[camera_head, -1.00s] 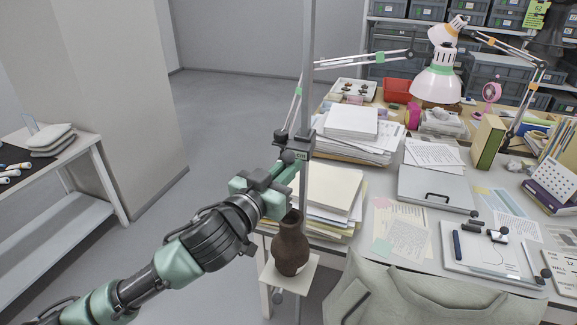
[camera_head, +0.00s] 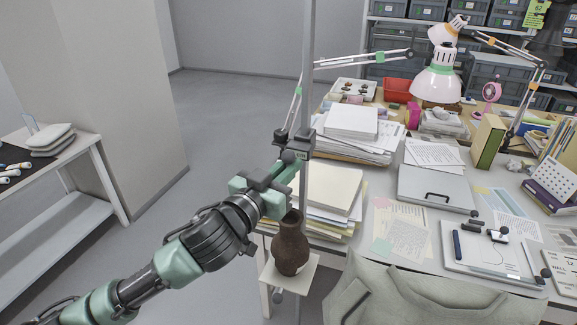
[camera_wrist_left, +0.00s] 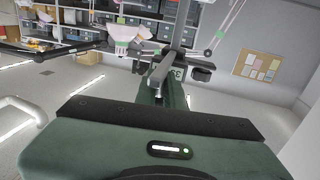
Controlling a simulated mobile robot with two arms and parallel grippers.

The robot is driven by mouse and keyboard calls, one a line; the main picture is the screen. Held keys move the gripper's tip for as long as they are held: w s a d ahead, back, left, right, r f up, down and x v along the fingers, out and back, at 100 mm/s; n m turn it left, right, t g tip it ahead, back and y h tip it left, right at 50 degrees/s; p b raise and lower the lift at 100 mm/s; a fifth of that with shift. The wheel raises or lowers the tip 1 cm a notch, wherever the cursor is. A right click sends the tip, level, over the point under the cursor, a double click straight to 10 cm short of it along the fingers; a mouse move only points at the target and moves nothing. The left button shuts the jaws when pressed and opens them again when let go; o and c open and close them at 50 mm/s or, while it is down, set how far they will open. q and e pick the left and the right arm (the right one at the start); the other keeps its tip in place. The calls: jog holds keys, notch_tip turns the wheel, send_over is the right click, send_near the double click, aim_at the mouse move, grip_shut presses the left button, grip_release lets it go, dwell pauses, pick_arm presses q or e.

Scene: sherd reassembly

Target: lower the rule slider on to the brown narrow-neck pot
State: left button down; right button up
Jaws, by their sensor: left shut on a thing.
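The brown narrow-neck pot (camera_head: 291,247) stands upright on a small pale platform (camera_head: 306,273) at the foot of a tall grey upright rule (camera_head: 307,70). The rule slider (camera_head: 299,146), a dark grey block with a small label, sits on the rule well above the pot. My left gripper (camera_head: 284,174) is shut on the slider, just above the pot's neck. The slider also shows in the left wrist view (camera_wrist_left: 177,73). The exact grip is partly hidden by my gripper body. I do not see my right gripper.
The desk to the right holds paper stacks (camera_head: 347,135), folders (camera_head: 330,190), a grey case (camera_head: 437,188) and a lamp (camera_head: 437,84). A grey bag or cloth (camera_head: 420,295) lies in front. A white side table (camera_head: 50,200) stands at the left. The floor between is clear.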

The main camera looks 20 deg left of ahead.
pick_arm(q)
jog(key=shift+r, duration=0.35)
notch_tip(320, 180, down, 14)
jog(key=b, duration=0.8)
jog(key=shift+b, duration=0.3)
jog(key=shift+r, duration=0.1)
jog(key=c, duration=1.5)
grip_release()
jog(key=b+v, duration=0.1)
jog(key=v, duration=0.7)
